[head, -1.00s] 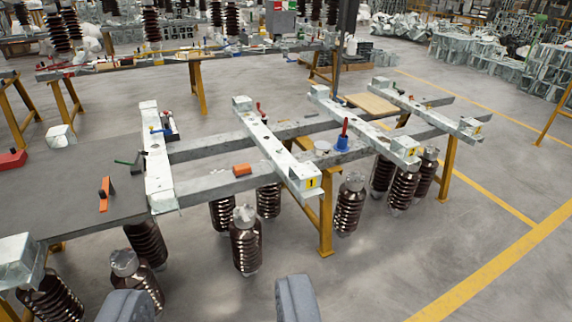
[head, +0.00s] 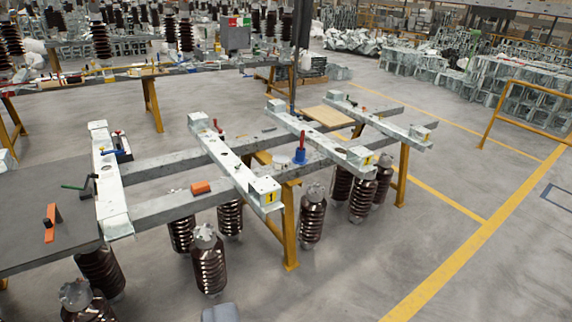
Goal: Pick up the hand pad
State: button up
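I cannot tell for sure which thing is the hand pad. One candidate is an orange block (head: 201,187) lying on the front grey beam, left of the number 1 crossbar. Another is an orange piece with a dark knob (head: 52,222) on the dark tabletop at the left. Of my gripper (head: 220,313), only one grey fingertip shows at the bottom edge; the other finger is out of view. It is apart from both orange things, and whether it is open or shut does not show.
The steel frame (head: 165,207) spans the middle, with several brown ribbed insulators (head: 209,262) below. A red-handled tool with a blue base (head: 300,152) stands on it. A dark tabletop (head: 30,185) lies left. The floor at the right (head: 440,265) is clear.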

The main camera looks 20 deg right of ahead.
aim_at(201, 188)
jog(key=u, duration=0.2)
jog(key=i, duration=2)
jog(key=z, duration=0.45)
jog(key=i, duration=0.95)
jog(key=z, duration=0.3)
